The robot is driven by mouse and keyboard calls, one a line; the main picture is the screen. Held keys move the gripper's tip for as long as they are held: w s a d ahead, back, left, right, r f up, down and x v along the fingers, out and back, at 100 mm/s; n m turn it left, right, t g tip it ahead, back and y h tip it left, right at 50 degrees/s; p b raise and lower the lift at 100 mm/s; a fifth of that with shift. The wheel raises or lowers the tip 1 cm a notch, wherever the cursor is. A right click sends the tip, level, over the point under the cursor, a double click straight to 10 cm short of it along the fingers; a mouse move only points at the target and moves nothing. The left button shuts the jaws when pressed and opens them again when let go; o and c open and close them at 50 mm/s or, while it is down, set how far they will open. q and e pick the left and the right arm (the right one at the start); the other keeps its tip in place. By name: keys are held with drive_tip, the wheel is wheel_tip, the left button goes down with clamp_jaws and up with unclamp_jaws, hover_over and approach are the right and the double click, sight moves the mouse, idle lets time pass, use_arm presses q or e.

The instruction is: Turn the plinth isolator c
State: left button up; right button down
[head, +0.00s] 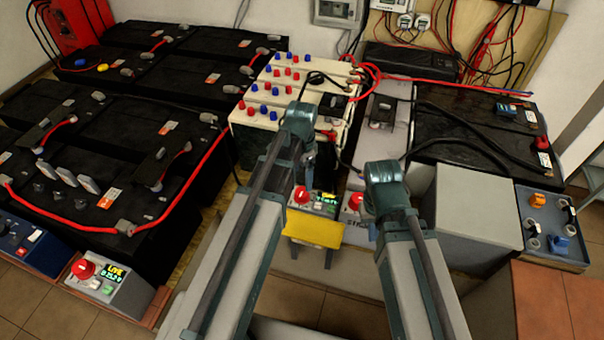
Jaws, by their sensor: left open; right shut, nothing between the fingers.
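Red-knobbed isolator boxes stand along the front of the battery plinths; I cannot read which is c. One box (110,284) at the lower left has a red knob (83,269) and a lit display reading LIVE. A middle box (325,203) shows a red knob (301,195) and a green display, with my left arm close beside it. Another red knob (355,201) shows just left of my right arm, its box partly hidden. My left gripper (323,160) is open, empty, near the middle box. My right gripper (372,231) is shut, empty, mostly hidden by its arm.
Black batteries (130,130) with red cables fill the left; white cells (290,90) with red and blue caps stand behind the arms. A grey box (478,210) and black batteries (470,125) stand right.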

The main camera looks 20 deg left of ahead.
use_arm(q)
wheel_tip(320, 180, up, 5)
drive_tip(key=p, duration=0.4)
drive_tip(key=s+d+r+n+y+p, duration=0.1)
drive_tip(key=s+d+r+n+p, duration=0.4)
drive_tip(key=s+d, duration=0.5)
drive_tip(key=s+r+p, duration=0.2)
drive_tip(key=s+r, duration=0.1)
drive_tip(key=s, duration=0.1)
drive_tip(key=shift+s+d+n+p, duration=0.15)
drive_tip(key=shift+d+n+p, duration=0.15)
drive_tip(key=shift+d+n, duration=0.1)
